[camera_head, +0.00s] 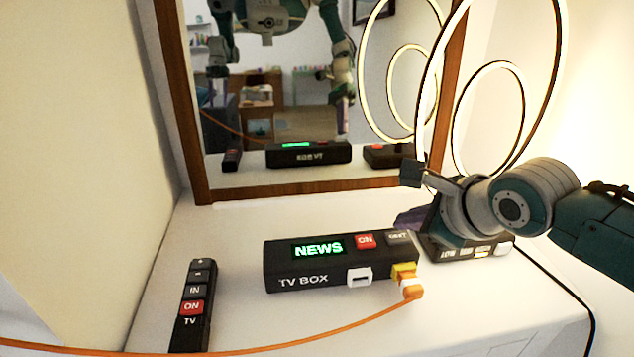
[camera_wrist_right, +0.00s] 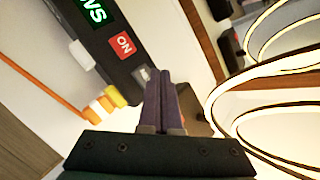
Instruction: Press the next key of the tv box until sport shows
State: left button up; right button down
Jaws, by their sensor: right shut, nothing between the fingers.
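The black TV box (camera_head: 325,280) lies on the white top, its green display (camera_head: 318,248) reading NEWS. On its upper face are a red ON key (camera_head: 366,241) and a grey NEXT key (camera_head: 398,236) near the right end. In the right wrist view the display (camera_wrist_right: 95,10), the red key (camera_wrist_right: 123,44) and part of the grey key (camera_wrist_right: 141,76) show. My right gripper (camera_head: 405,219) is shut and empty, its purple fingers just behind the NEXT key. In the wrist view its fingertips (camera_wrist_right: 160,74) are beside that key; contact cannot be told. My left gripper is not in view.
A black TV remote (camera_head: 192,310) lies at left. An orange cable (camera_head: 300,343) plugs into the box's front right. A lamp with glowing rings (camera_head: 490,65) and a keyed base (camera_head: 468,252) stands at right under my arm. A framed mirror (camera_head: 300,190) stands behind.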

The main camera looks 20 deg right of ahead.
aim_at(404, 241)
dwell(0.4)
jog(key=shift+f, duration=0.4)
jog(key=shift+f+b, duration=0.3)
jog(key=shift+f, duration=0.15)
dwell(0.5)
jog(key=shift+r, duration=0.1)
jog(key=shift+r+p, duration=0.8)
jog(key=shift+p, duration=0.3)
notch_tip(404, 241, up, 5)
jog(key=p, duration=0.5)
jog(key=shift+p, duration=0.4)
